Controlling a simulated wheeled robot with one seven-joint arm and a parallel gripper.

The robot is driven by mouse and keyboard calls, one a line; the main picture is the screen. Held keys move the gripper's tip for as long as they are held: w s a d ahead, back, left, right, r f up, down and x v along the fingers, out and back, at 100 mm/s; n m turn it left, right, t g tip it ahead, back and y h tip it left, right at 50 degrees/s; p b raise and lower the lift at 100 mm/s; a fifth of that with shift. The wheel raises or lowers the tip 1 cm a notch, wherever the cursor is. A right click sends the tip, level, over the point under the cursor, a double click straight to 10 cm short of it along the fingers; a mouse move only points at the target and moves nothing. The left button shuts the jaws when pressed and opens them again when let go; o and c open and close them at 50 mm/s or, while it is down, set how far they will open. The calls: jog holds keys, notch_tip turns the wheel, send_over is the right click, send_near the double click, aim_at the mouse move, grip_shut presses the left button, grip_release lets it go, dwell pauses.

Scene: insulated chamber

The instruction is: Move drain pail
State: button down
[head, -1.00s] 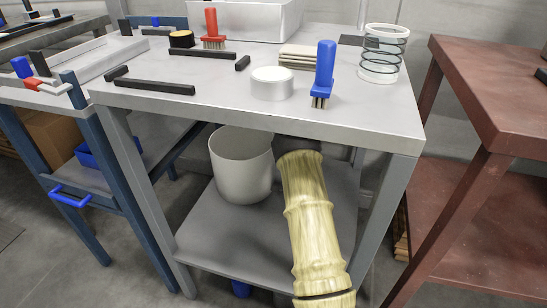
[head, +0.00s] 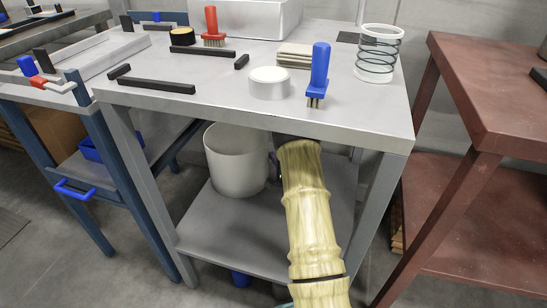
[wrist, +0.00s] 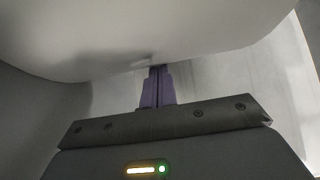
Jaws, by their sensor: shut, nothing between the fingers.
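The drain pail (head: 233,165) is a plain off-white round bucket. It stands upright on the lower grey shelf, under the tabletop. In the wrist view a large pale curved surface, which looks like the pail (wrist: 150,35), fills the top of the picture. My gripper (wrist: 157,76) shows there with its purple fingers shut together and nothing between them. The fingertips are close under the pale surface; I cannot tell if they touch it. In the head view my arm reaches under the tabletop to the right of the pail, and my fingers are hidden.
The grey tabletop (head: 210,92) overhangs the shelf (head: 235,235). On it are a blue brush (head: 318,75), a red brush (head: 212,27), a white round tub (head: 269,83) and a coil-wrapped cylinder (head: 377,55). Table legs flank the shelf. A red-brown table (head: 490,90) stands right.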

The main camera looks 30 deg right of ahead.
jog(key=s+p, duration=0.4)
jog(key=s, duration=0.7)
jog(key=shift+s+d, duration=0.15)
jog(key=shift+d, duration=0.05)
